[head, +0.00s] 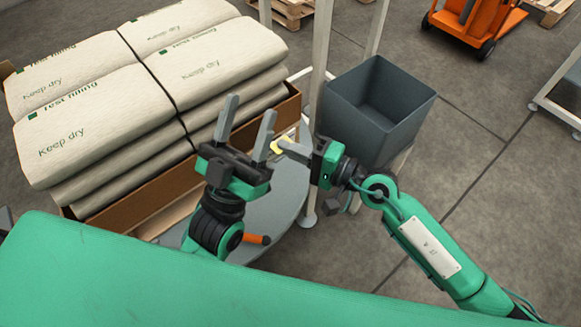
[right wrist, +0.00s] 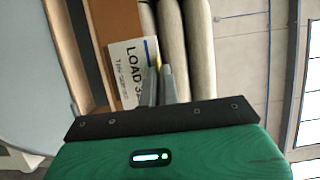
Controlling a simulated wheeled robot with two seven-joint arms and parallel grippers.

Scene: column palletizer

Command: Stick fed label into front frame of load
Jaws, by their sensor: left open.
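The load is stacked cream sacks (head: 100,118) in a brown tray (head: 152,205). A white label (right wrist: 126,68) with black "LOAD" lettering shows in the right wrist view, against the tray's brown front wall and the sack edges. A small yellow piece (head: 280,146) shows at my right gripper's (head: 284,147) fingertips. In the right wrist view the right fingers (right wrist: 159,70) are close together on this yellow piece at the label's edge. My left gripper (head: 248,118) is open and empty, fingers up, left of the right gripper. I cannot make out the front frame.
A grey round table (head: 270,215) lies below the grippers, with an orange handle (head: 257,239) near it. A dark grey bin (head: 378,105) and a pale post (head: 320,60) stand to the right. An orange truck (head: 475,28) is farther back on open floor.

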